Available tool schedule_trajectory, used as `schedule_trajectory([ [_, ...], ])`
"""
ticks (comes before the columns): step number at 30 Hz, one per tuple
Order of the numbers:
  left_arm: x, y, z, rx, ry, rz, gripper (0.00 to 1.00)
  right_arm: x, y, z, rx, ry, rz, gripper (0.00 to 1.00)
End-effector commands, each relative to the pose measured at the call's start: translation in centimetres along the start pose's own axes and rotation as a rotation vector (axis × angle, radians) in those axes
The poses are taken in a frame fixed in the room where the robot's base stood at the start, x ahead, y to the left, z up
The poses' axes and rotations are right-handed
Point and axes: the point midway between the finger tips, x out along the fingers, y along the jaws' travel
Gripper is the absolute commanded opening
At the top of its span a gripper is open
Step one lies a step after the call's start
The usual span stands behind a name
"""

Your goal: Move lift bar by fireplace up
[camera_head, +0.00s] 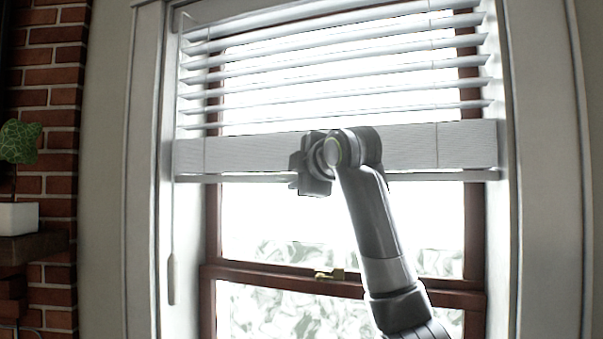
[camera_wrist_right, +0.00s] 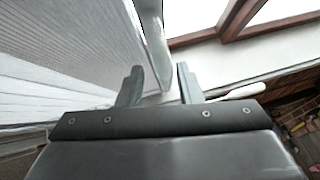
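The lift bar (camera_head: 440,176) is a thin pale rail along the bottom of the white window blind (camera_head: 465,143), in the head view. The blind hangs partly lowered, with open slats above and stacked slats just over the bar. My right gripper (camera_head: 312,180) is at the bar, left of its middle, and hides part of it. In the right wrist view, the fingers of my right gripper (camera_wrist_right: 160,75) are apart. The white bar (camera_wrist_right: 153,40) runs between them, with small gaps seeming to show on both sides; firm contact is not clear. My left gripper is not in view.
A pale cord pull (camera_head: 171,280) hangs at the window's left side. A brass latch (camera_head: 329,274) sits on the brown sash below. A brick fireplace wall (camera_head: 50,130) with a plant in a white pot (camera_head: 18,216) is at far left.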

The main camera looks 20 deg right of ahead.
Motion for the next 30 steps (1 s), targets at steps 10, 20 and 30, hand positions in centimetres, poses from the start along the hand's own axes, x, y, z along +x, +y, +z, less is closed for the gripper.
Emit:
schedule_trajectory([
  [10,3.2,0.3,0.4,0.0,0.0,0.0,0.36,-4.4,-0.5,0.1,0.0,0.0,0.005,0.33],
  [20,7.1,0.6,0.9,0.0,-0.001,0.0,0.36,-12.3,-0.4,0.1,-0.001,0.0,0.007,0.33],
  [30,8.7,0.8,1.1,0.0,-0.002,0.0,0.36,-17.0,-0.1,0.0,0.0,0.001,0.003,0.33],
])
